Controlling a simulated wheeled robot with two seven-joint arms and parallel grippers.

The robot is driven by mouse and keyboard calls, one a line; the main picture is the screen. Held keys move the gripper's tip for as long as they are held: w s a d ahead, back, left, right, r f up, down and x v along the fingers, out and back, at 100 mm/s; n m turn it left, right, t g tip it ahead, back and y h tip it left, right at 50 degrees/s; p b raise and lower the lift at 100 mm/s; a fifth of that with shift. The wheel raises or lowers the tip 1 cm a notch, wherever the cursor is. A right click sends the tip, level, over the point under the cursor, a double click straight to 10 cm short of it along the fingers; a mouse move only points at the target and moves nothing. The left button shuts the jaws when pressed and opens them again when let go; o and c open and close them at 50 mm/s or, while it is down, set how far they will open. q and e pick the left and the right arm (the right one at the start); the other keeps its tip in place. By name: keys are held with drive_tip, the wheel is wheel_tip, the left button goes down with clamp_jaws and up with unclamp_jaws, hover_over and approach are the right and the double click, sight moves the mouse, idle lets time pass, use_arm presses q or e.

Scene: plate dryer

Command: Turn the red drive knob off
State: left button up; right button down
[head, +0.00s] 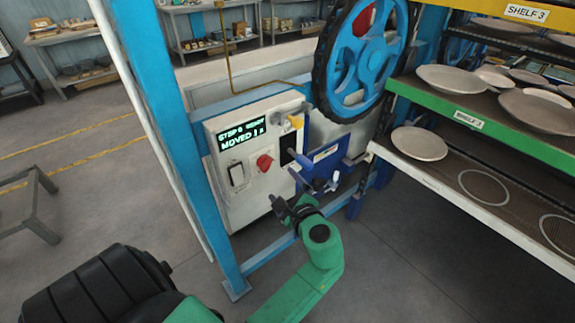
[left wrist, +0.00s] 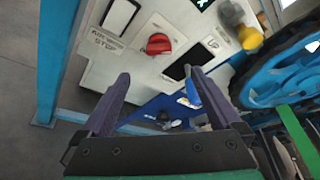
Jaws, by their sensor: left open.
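The red drive knob (head: 265,163) is on the pale control panel (head: 238,203), right of a white rocker switch (head: 237,175) and below the lit display. In the left wrist view the red knob (left wrist: 158,44) lies beyond the fingertips, between their lines, with its ridge roughly sideways. My left gripper (head: 288,200) is below and right of the knob in the head view. Its two dark fingers (left wrist: 160,74) are spread, with nothing between them, and appear apart from the knob. My right gripper is not in view.
A yellow-handled control (head: 295,121) and a dark slot sit right of the knob. A blue spoked wheel (head: 362,60) stands above right. A blue frame post (head: 165,120) borders the panel's left. Shelves with plates (head: 420,144) are at right. Floor before the panel is open.

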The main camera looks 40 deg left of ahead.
sight(269, 167)
use_arm(q)
drive_tip(key=b+x, duration=0.1)
drive_tip(key=x, duration=0.3)
drive_tip(key=b+x, duration=0.2)
drive_tip(key=x, duration=0.2)
drive_tip(key=b+x, duration=0.2)
drive_tip(key=x, duration=0.2)
drive_tip(key=shift+a+f, duration=0.1)
drive_tip(key=shift+f, duration=0.3)
drive_tip(key=shift+w+a+r, duration=0.1)
drive_tip(key=shift+w+a, duration=0.1)
drive_tip(key=shift+a, duration=0.1)
drive_tip(key=shift+c, duration=0.3)
drive_tip(key=c, duration=1.3)
